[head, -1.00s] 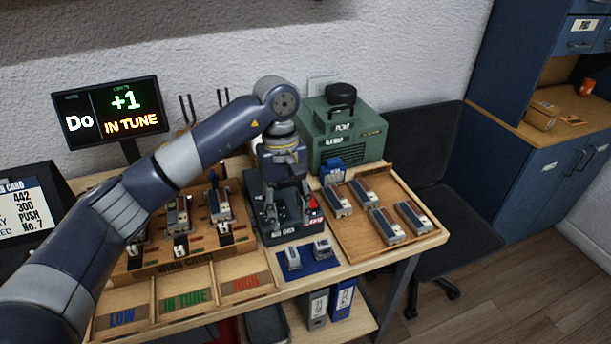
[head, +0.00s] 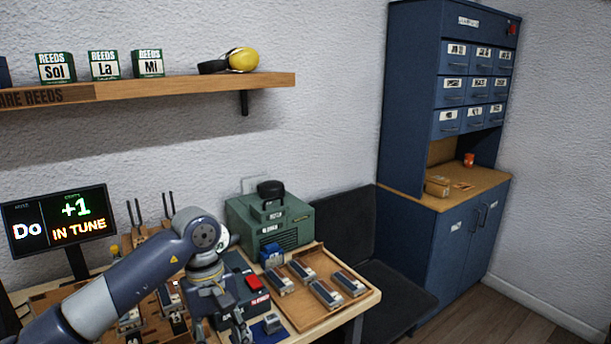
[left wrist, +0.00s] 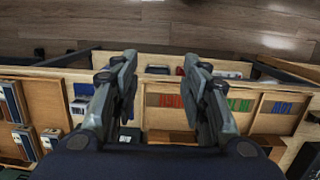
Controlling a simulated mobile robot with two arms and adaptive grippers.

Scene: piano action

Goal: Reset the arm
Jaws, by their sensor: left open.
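My left gripper (head: 213,325) is open and empty, hanging fingers down above the front part of the workbench, in front and to the left of the black device with the red button (head: 254,283). In the left wrist view its two fingers (left wrist: 157,80) stand well apart with nothing between them. Below them are the bench's wooden top and front edge, with the floor beyond. My left arm (head: 130,285) comes in from the lower left and bends down at the wrist. My right gripper is not in view.
A wooden tray (head: 350,308) with several reed blocks lies right of the device, a green case (head: 270,222) behind it. A monitor (head: 55,222) reads "Do +1 IN TUNE". Labelled compartments (left wrist: 205,103) line the bench front. A shelf (head: 180,92) and blue cabinet (head: 425,240) stand behind.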

